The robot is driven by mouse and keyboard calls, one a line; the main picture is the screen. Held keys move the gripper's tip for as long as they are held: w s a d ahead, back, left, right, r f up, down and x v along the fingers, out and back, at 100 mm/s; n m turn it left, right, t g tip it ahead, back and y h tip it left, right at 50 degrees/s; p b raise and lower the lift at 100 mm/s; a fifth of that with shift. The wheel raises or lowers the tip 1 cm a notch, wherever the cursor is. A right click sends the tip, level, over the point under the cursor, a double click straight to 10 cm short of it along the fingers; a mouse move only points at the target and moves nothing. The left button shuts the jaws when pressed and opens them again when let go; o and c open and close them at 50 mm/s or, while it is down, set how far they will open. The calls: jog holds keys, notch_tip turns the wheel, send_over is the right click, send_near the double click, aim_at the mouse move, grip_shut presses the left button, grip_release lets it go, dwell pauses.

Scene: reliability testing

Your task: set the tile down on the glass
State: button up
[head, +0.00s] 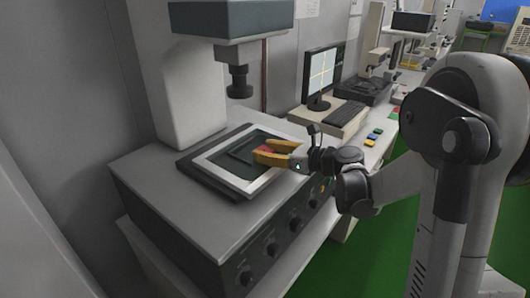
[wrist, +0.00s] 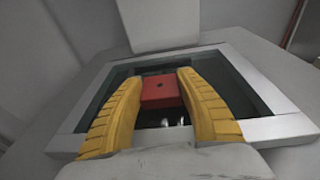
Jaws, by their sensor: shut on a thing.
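A red tile (wrist: 161,93) with a small dark hole sits between the two yellow fingers of my gripper (wrist: 158,76), which is shut on it. In the head view my gripper (head: 257,152) reaches in from the right over the framed stage, and the tile shows as a small red patch between the fingers. The dark glass (head: 225,163) lies inside a pale square frame on the grey machine. In the wrist view the glass (wrist: 238,94) shows around the fingers, beneath the tile. I cannot tell whether the tile touches the glass.
The frame's pale rim (head: 215,174) surrounds the glass. A dark lens barrel (head: 239,82) hangs above the stage's back part. Blue (head: 371,137), green (head: 378,131) and yellow (head: 369,142) pieces lie on the bench to the right, near a monitor (head: 321,72) and keyboard (head: 345,113).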

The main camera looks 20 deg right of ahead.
jog(key=shift+f, duration=0.1)
jog(key=o, duration=1.1)
